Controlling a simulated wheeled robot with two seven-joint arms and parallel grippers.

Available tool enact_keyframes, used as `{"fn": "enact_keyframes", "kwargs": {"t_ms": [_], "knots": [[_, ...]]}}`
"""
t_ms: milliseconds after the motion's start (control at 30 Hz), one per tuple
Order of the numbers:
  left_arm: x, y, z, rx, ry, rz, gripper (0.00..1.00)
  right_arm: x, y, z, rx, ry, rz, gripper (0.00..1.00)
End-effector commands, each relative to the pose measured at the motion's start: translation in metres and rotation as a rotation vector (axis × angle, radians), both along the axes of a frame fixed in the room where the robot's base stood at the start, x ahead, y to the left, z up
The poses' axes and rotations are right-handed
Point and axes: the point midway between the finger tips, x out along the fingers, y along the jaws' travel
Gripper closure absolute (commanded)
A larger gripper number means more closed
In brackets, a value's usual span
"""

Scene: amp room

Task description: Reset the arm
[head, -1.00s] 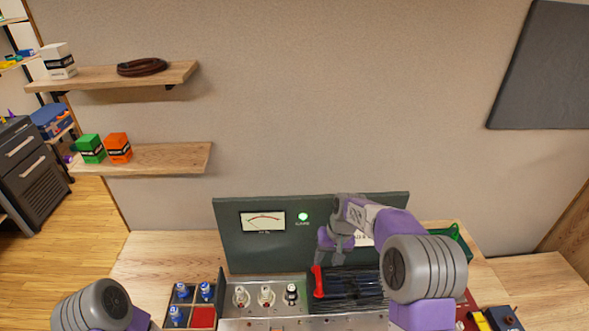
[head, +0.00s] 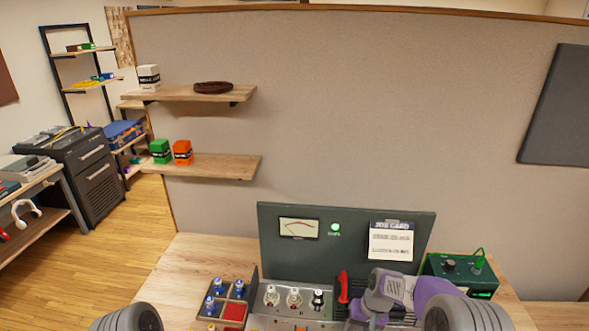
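My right arm comes in at the lower right of the head view, in front of the amp. Its gripper (head: 366,318) points down at the bottom edge, and its fingers are too cut off to tell open from shut. Of my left arm only a rounded grey link shows at the bottom left; the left gripper is out of view. The amp has a dark green panel (head: 345,250) with a meter (head: 299,228), a lit green lamp and a job card (head: 391,240). A red handle (head: 343,287) stands upright beside the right gripper.
Several tubes (head: 294,297) stand on the amp chassis. A compartment tray (head: 233,312) with blue-topped tubes sits left of it. A green box (head: 460,272) with a cable stands right. Two wall shelves (head: 205,167) hold small boxes and a coil. Bare table lies left of the amp.

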Motion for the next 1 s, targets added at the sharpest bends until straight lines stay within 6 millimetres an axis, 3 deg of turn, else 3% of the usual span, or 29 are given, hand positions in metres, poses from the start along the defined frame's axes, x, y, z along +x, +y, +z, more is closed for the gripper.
{"fn": "enact_keyframes", "kwargs": {"t_ms": [33,167,267,400,500,600,700,800,1000], "knots": [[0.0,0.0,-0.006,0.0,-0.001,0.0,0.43,-0.009,0.002,-0.022,0.004,0.01,-0.003,0.56],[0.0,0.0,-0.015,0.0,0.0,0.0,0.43,-0.034,0.01,-0.072,0.017,0.015,-0.013,0.56],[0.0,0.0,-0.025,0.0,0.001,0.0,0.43,-0.064,0.02,-0.118,0.033,0.023,-0.023,0.56],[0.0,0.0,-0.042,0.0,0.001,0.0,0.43,-0.127,0.04,-0.184,0.07,0.031,-0.045,0.56],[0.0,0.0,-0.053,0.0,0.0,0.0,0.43,-0.171,0.056,-0.214,0.101,0.027,-0.064,0.56],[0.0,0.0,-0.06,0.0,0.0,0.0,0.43,-0.206,0.068,-0.228,0.126,0.022,-0.082,0.56],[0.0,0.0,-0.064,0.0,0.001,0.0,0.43,-0.228,0.077,-0.233,0.145,0.017,-0.094,0.56],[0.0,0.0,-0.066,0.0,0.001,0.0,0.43,-0.237,0.081,-0.234,0.154,0.01,-0.102,0.56],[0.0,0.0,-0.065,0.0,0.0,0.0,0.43,-0.239,0.082,-0.233,0.155,0.006,-0.104,0.56]]}}
